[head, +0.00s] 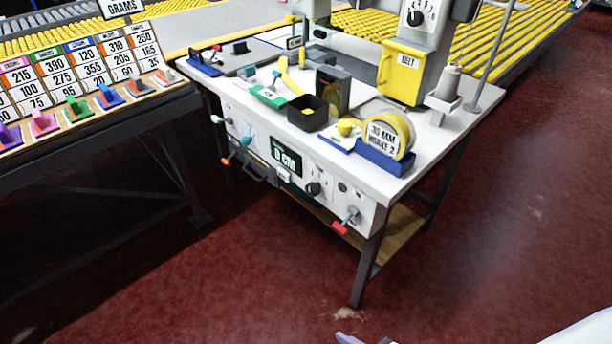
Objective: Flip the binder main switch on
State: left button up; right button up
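The binder is a white-topped machine table (240,95) on dark legs, in the middle of the head view. Its white front panel carries a red-tipped lever (345,222) at the right end, a black knob (313,188) and a display reading "9 CM" (286,157). I cannot tell which control is the main switch or read its position. Orange, teal and white handles (228,160) show at the panel's left end. A small part of what looks like my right gripper (366,340) shows at the bottom edge, apart from the table. My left gripper is out of view.
A yellow "BELT" box (403,72), a tape roll (390,132) and a black bin (307,113) stand on the tabletop. A bench with coloured levers (75,108) is at left. Yellow rollers (470,45) run behind. Red floor (500,220) is clear at right.

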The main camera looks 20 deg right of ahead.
aim_at(353, 212)
jog(key=u, duration=0.1)
jog(key=k, duration=0.4)
jog(key=z, duration=0.55)
jog(key=i, duration=0.3)
jog(key=z, duration=0.3)
